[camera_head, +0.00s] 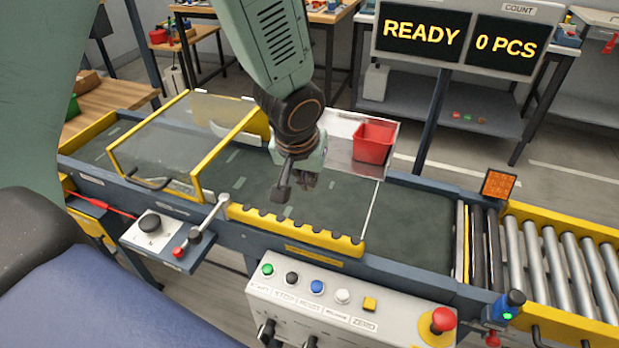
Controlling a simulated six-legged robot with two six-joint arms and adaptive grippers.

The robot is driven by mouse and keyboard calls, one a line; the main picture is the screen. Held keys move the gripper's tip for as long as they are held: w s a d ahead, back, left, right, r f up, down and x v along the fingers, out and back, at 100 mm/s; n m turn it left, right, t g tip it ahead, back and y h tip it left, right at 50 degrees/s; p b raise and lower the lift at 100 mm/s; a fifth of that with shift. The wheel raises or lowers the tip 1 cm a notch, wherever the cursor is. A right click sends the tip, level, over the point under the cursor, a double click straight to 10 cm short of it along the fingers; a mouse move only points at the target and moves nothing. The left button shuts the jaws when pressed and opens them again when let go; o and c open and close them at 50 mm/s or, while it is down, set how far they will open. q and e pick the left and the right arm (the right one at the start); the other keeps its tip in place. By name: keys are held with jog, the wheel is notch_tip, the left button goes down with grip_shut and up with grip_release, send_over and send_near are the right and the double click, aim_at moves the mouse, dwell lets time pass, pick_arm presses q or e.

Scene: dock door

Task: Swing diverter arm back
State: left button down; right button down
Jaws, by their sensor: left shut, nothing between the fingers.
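A yellow bar with a row of dark bumps (295,232), which looks like the diverter arm, lies along the near edge of the dark conveyor belt (415,225). A grey lever (209,218) stands at its left end, beside a red knob (178,252). My left gripper (292,190) comes down from the top and hangs over the belt, just behind the yellow bar in the picture. It is shut and empty. Whether it touches the bar or belt is hard to tell; a gap seems to show. My right gripper is not in view.
A clear guard with a yellow frame (196,183) covers the belt's left part. A red bin (374,142) stands at the far side. In front is a control panel (345,310) with a red stop button (443,319). Rollers (560,265) continue at right. A sign (462,33) reads READY, 0 PCS.

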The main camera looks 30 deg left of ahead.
pick_arm(q)
jog(key=shift+p+v, duration=0.35)
jog(key=shift+v, duration=0.6)
jog(key=shift+f, duration=0.1)
jog(key=shift+w, duration=0.15)
